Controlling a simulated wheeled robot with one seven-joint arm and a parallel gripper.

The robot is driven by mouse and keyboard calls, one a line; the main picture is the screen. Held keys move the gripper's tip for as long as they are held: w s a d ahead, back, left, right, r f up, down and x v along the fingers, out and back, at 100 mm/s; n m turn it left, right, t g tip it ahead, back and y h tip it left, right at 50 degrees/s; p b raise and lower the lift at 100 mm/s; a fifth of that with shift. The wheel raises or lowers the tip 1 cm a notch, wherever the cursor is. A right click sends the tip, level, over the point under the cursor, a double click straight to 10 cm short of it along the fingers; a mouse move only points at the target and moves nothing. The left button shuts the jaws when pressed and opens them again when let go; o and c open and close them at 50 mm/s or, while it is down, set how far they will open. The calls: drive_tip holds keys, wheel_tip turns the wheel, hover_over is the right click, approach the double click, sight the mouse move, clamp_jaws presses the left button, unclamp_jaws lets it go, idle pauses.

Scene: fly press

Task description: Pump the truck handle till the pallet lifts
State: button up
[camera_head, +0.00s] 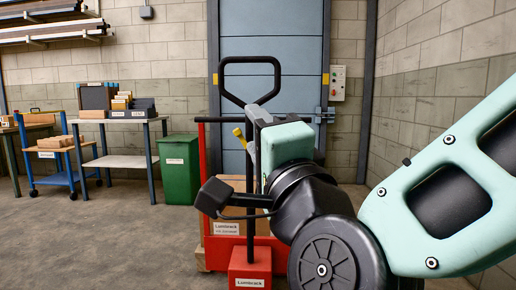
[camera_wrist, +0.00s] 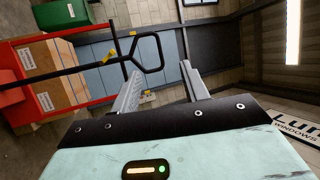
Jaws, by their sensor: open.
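The truck handle (camera_head: 248,82) is a black loop on an upright black shaft, rising from the red pallet truck (camera_head: 250,265). In the wrist view the handle loop (camera_wrist: 150,68) lies sideways, just ahead of and partly between my fingertips in the picture. How far off it is, I cannot tell. My gripper (camera_wrist: 160,68) is open, with two grey fingers apart and nothing clamped. In the head view my gripper (camera_head: 262,112) is beside the shaft below the loop, and my arm hides part of the truck. A yellow lever (camera_head: 240,137) sits by the shaft.
Cardboard boxes (camera_head: 229,200) stand on the truck's load, behind its red frame. A green bin (camera_head: 180,168), a table (camera_head: 120,162) with boxes and a blue cart (camera_head: 62,165) stand to the left. A blue door (camera_head: 270,45) is behind. Floor at front left is clear.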

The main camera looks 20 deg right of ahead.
idle(0.3)
drive_tip(key=s+a+f+n+g+y, duration=0.2)
drive_tip(key=a+f+n+g, duration=0.2)
drive_tip(key=f+n+g, duration=0.4)
drive_tip(key=s+a+f+n+g+y, duration=0.1)
drive_tip(key=a+f+n+g+y, duration=0.35)
drive_tip(key=f, duration=0.65)
drive_tip(key=s+d+f+n+g+h, duration=0.8)
drive_tip(key=s+d+f+n+g, duration=0.15)
drive_tip(key=s+d, duration=0.25)
wheel_tip(320, 180, up, 32)
drive_tip(key=p, duration=3.1)
drive_tip(key=shift+f+n+p, duration=0.2)
drive_tip(key=shift+n+p, duration=0.1)
drive_tip(key=shift+p, duration=0.1)
